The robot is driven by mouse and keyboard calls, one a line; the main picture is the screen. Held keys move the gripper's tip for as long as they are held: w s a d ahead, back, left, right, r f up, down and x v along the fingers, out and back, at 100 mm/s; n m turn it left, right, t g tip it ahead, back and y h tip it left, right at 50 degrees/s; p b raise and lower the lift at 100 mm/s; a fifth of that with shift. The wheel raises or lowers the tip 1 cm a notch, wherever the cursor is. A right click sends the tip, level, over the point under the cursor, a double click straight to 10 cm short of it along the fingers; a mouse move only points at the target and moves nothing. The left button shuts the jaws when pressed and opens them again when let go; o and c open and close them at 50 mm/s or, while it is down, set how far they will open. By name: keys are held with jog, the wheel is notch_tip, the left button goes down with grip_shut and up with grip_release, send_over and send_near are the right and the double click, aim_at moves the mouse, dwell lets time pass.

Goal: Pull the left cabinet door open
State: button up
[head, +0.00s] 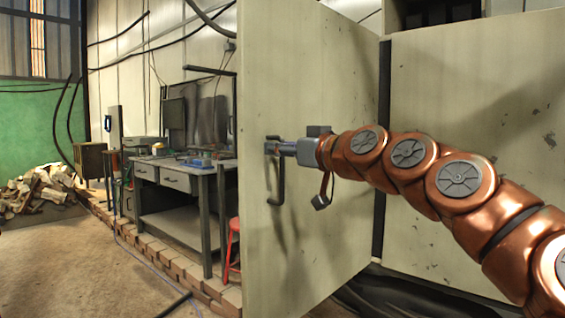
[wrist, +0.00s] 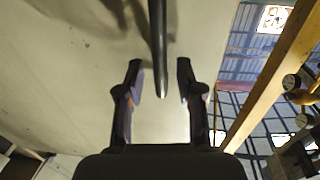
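The left cabinet door (head: 310,235) is a pale, scuffed panel. In the head view it stands swung out at an angle, with its free edge at the left, nearer me. Its dark bar handle (head: 277,185) is near that edge. My gripper (head: 272,147) is at the upper part of the handle. In the wrist view, the two fingers of my gripper (wrist: 160,75) are spread apart, with the handle (wrist: 158,40) running between them and visible gaps on both sides. The door face (wrist: 65,80) lies behind the fingers.
Another pale cabinet panel (head: 475,130) is at the right, past a dark vertical gap. A workbench (head: 185,170) and a red stool (head: 233,240) stand left of the door. Dark cables lie below the cabinet. The floor at the left front is mostly clear.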

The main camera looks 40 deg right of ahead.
aim_at(269, 118)
jog(key=shift+r, duration=3.2)
